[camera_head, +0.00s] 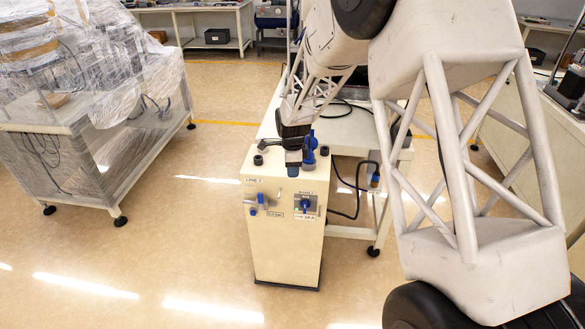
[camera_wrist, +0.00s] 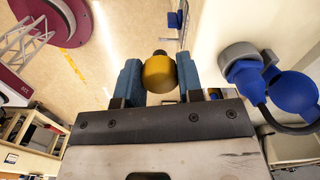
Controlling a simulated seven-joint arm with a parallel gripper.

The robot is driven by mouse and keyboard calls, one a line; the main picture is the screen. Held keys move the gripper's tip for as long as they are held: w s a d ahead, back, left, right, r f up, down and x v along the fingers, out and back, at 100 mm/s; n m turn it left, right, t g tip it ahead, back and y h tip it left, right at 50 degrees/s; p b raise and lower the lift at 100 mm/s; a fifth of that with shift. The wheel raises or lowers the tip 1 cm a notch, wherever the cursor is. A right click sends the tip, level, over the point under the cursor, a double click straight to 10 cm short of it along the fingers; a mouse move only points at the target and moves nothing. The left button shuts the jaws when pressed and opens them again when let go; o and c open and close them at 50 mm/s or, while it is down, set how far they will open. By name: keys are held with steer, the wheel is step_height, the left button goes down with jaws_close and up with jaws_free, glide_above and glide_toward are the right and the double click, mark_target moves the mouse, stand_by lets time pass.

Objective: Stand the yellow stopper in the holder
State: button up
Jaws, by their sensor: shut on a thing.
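The yellow stopper (camera_wrist: 158,76) is held between the two blue fingers of my gripper (camera_wrist: 158,64) in the wrist view. It has a rounded yellow body and a small dark end pointing away from the palm. In the head view my gripper (camera_head: 293,168) points down at the front of the cream cabinet's top, and the stopper cannot be made out there. Small dark round pieces stand on the cabinet top, one at the left (camera_head: 258,160); I cannot tell which, if any, is the holder.
The cream cabinet (camera_head: 288,245) has a blue valve handle (camera_head: 261,200) and a blue switch (camera_head: 305,204) on its front. A blue plug (camera_wrist: 245,75) and a blue round part (camera_wrist: 292,92) are close right of my gripper. A white table (camera_head: 345,130) stands behind. Open floor lies left.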

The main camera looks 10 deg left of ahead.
steer(key=w+a+r, duration=0.3)
steer(key=w+a, duration=0.3)
steer(key=a, duration=0.1)
steer(key=w+a+r, duration=0.2)
steer(key=w+a, duration=0.4)
steer(key=a, duration=0.2)
steer(key=shift+r, duration=0.4)
steer(key=shift+f, duration=0.15)
steer(key=shift+f, duration=3.35)
steer(key=shift+f, duration=1.5)
stand_by(1.1)
